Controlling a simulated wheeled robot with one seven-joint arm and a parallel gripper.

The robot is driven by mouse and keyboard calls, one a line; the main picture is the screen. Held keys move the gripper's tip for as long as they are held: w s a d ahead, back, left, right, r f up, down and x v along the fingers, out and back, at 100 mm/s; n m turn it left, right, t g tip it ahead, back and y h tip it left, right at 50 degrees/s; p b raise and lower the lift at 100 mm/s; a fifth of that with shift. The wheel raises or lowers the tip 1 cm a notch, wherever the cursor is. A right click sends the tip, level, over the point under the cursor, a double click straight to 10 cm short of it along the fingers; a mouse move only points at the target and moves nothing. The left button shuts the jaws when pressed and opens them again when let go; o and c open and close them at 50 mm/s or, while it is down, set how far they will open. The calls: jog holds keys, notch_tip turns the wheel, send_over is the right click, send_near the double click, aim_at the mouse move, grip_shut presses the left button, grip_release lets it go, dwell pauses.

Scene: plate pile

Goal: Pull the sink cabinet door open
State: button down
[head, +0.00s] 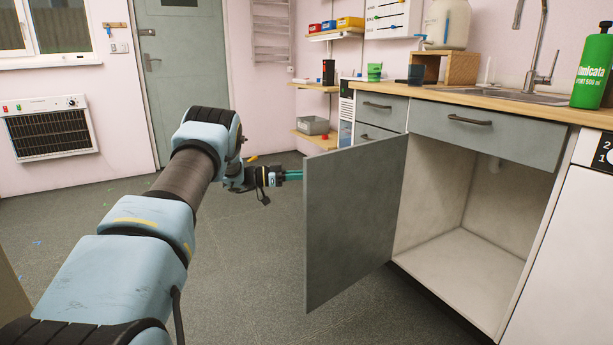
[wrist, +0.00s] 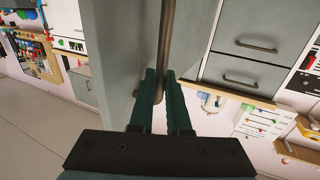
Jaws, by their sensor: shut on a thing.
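The grey sink cabinet door (head: 352,222) stands wide open in the head view, swung out from the cabinet on its right-hand side. The cabinet's pale interior (head: 462,235) is exposed and looks empty. My gripper (head: 293,175) is at the far side of the door, near its free edge, and the door hides the fingertips in the head view. In the wrist view, my green fingers (wrist: 162,80) are shut on the long metal bar handle (wrist: 168,35) of the door. The handle is hidden in the head view.
Grey drawers (head: 487,130) sit below the wooden counter (head: 460,98), with the sink (head: 515,95) and a green bottle (head: 592,66) on top. A white appliance (head: 565,260) stands right of the cabinet. The floor (head: 240,290) around the door is open.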

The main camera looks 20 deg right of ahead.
jog(key=shift+d, duration=0.1)
jog(key=c, duration=1.2)
grip_release()
jog(key=shift+o, duration=0.2)
jog(key=w+a, duration=0.1)
jog(key=a, duration=0.9)
jog(key=shift+w+a+p, duration=0.3)
jog(key=shift+w+p, duration=0.1)
